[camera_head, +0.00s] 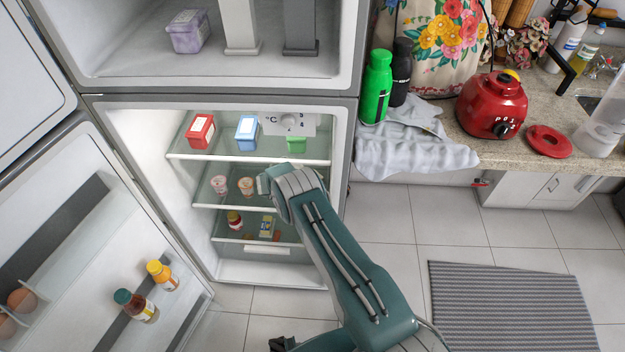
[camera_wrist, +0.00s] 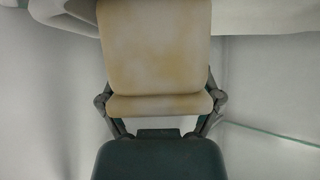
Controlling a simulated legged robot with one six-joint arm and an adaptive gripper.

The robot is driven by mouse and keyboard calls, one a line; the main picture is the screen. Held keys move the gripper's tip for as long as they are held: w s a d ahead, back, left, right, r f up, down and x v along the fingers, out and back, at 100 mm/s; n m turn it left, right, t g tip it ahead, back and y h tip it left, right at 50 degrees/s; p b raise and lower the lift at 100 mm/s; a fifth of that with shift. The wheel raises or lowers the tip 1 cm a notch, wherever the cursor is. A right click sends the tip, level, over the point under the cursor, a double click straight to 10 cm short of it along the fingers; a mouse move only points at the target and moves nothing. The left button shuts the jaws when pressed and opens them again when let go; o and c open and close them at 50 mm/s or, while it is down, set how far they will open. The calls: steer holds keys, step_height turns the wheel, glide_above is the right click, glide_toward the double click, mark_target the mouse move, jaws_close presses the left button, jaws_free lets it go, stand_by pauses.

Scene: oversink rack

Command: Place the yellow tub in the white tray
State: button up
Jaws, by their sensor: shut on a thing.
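A yellowish tub (camera_wrist: 155,48) fills the upper middle of the wrist view. My gripper (camera_wrist: 160,103) is shut on it, with one finger against each side. In the head view my arm reaches into the open lower fridge compartment, by the middle shelf; its own wrist hides my fingers and the tub. I cannot make out the white tray for certain in the head view. A pale curved edge (camera_wrist: 265,17) runs behind the tub at the top of the wrist view; I cannot tell whether it is a tray or part of the fridge.
Red (camera_head: 200,131), blue (camera_head: 246,133) and green (camera_head: 297,144) tubs stand on the top glass shelf. Two small cups (camera_head: 218,185) stand on the middle shelf. A bottle (camera_head: 234,220) and a carton (camera_head: 266,227) are below. The open door (camera_head: 90,230) is at left.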

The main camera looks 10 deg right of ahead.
steer(key=shift+s+d+f, duration=0.25)
steer(key=shift+s+f, duration=0.1)
steer(key=shift+f, duration=0.1)
steer(key=o, duration=1)
steer(key=shift+a, duration=0.25)
steer(key=shift+o, duration=0.5)
steer(key=shift+w+a+r, duration=0.1)
steer(key=shift+a, duration=1.05)
steer(key=shift+d+r, duration=0.2)
steer(key=shift+d, duration=0.5)
steer(key=shift+a+r, duration=0.15)
steer(key=shift+r, duration=0.15)
steer(key=v, duration=1.1)
